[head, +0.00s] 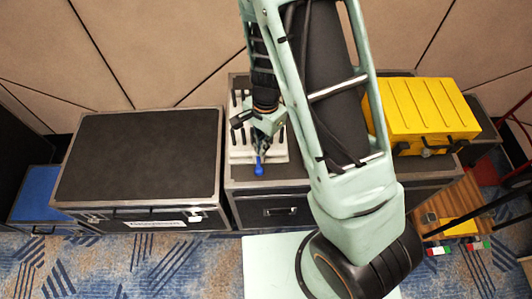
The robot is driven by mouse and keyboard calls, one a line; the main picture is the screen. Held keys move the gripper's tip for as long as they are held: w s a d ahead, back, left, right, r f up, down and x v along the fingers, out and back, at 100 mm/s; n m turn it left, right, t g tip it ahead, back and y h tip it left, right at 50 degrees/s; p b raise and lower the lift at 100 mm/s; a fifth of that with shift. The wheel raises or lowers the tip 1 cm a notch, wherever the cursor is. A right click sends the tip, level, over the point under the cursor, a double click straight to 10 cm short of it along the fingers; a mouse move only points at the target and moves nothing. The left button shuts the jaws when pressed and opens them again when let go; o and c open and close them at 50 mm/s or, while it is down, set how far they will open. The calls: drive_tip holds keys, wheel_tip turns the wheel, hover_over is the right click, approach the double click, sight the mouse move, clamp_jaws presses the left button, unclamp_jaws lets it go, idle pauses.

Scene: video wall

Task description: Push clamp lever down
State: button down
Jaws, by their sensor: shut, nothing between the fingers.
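The clamp lever looks to be the small blue-tipped part (258,167) at the front of a pale fixture. The pale fixture (240,155) has several dark upright pins and stands on a black case. My gripper (262,148) is over the front of the fixture, right by the blue tip, with its fingers shut and nothing between them. I cannot tell whether the fingers touch the lever. My arm and gripper hide much of the fixture's middle and right side, and the lever's angle is unclear.
The black case (290,183) bears the fixture and a yellow box (425,108) at right. Another black case (140,155) with a clear top stands at left. A blue case (45,195) is far left. A padded wall rises behind. Wooden pieces (450,205) lie at right.

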sight(261, 167)
drive_tip(key=shift+s+a+f, duration=0.1)
drive_tip(key=shift+s, duration=0.05)
drive_tip(key=shift+f, duration=0.1)
drive_tip(key=f+b, duration=0.6)
drive_tip(key=shift+s+a+f, duration=0.2)
drive_tip(key=shift+f, duration=0.2)
drive_tip(key=shift+f, duration=0.1)
wheel_tip(261, 167, down, 4)
drive_tip(key=b, duration=0.3)
drive_tip(key=shift+f+b, duration=0.15)
drive_tip(key=shift+b, duration=0.25)
drive_tip(key=shift+w+d+r+p, duration=0.1)
drive_tip(key=shift+w+r+p, duration=0.05)
drive_tip(key=shift+r+p, duration=0.15)
drive_tip(key=shift+w+d+r, duration=0.2)
drive_tip(key=shift+w+d, duration=0.25)
drive_tip(key=shift+d, duration=0.05)
drive_tip(key=shift+w+d+r, duration=0.2)
drive_tip(key=shift+w+d, duration=0.25)
